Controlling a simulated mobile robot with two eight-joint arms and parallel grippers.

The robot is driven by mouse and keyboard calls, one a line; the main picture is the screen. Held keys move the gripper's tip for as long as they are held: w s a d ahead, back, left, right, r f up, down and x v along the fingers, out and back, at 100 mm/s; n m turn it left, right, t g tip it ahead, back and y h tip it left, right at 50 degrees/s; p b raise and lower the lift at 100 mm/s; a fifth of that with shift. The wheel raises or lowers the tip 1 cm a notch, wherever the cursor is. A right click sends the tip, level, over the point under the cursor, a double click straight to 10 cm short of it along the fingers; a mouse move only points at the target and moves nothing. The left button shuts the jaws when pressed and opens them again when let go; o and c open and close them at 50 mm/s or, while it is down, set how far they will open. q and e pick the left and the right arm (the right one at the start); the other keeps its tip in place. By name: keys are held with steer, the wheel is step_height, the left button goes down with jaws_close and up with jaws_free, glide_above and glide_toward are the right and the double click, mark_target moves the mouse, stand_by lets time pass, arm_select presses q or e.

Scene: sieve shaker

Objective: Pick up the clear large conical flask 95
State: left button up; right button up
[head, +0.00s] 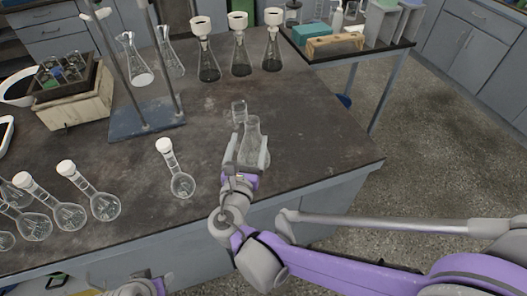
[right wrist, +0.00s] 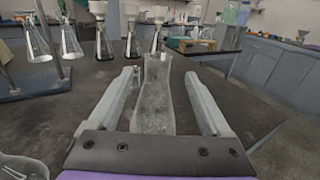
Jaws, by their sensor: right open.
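The clear large conical flask (head: 251,143) stands upright near the bench's right front corner in the head view. In the right wrist view the flask (right wrist: 155,95) is in the middle, between the two fingers. My right gripper (head: 247,152) is open around the flask, with a visible gap on each side in the right wrist view (right wrist: 160,98). Its fingers hide part of the flask's lower body in the head view. A part of my left arm shows at the bottom edge of the head view, but its fingers are not seen.
A stoppered round flask (head: 182,183) stands to the left, with several more at the far left. A metal stand (head: 146,120) and several filter flasks (head: 241,60) stand farther back. The bench's right side (head: 325,140) is clear.

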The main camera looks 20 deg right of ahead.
mark_target(253, 123)
steer(key=x, duration=0.5)
steer(key=shift+w+a, duration=0.1)
steer(key=shift+w, duration=0.15)
steer(key=w, duration=0.1)
steer(key=w+d+f, duration=0.1)
steer(key=w, duration=0.1)
steer(key=shift+w+d+f, duration=0.15)
steer(key=shift+w+d, duration=0.5)
steer(key=shift+w, duration=0.2)
jaws_close()
stand_by(0.5)
